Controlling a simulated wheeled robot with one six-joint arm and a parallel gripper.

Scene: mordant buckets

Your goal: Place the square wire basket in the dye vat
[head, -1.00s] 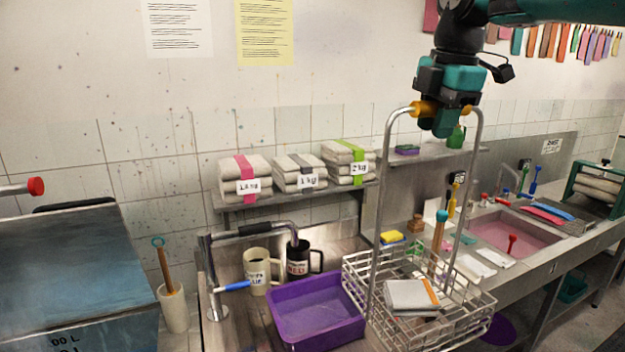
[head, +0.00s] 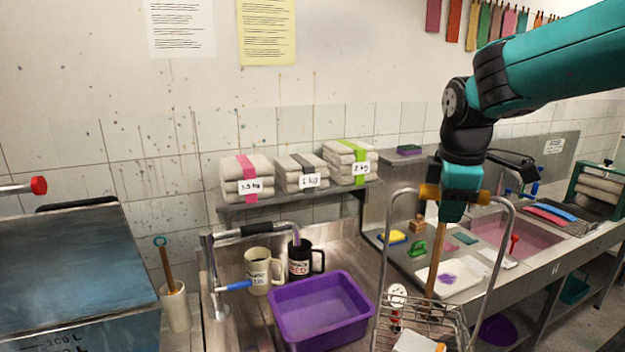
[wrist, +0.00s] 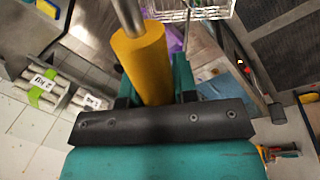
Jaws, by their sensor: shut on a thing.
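The square wire basket (head: 452,334) hangs from its tall metal handle at the lower right of the head view, with a folded pale bundle inside. My gripper (head: 457,192) is shut on the yellow grip of that handle. The yellow grip (wrist: 140,62) also shows between the jaws in the wrist view, with part of the basket (wrist: 195,9) at the top edge. The basket's bottom is cut off by the head frame.
A purple basin (head: 318,312), a cream mug (head: 257,270) and a black mug (head: 300,258) stand on the steel bench between basket and vat. A tap (head: 214,270) rises there. A red-ended lever (head: 38,186) juts near the vat. Folded cloth stacks (head: 247,178) lie on the shelf.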

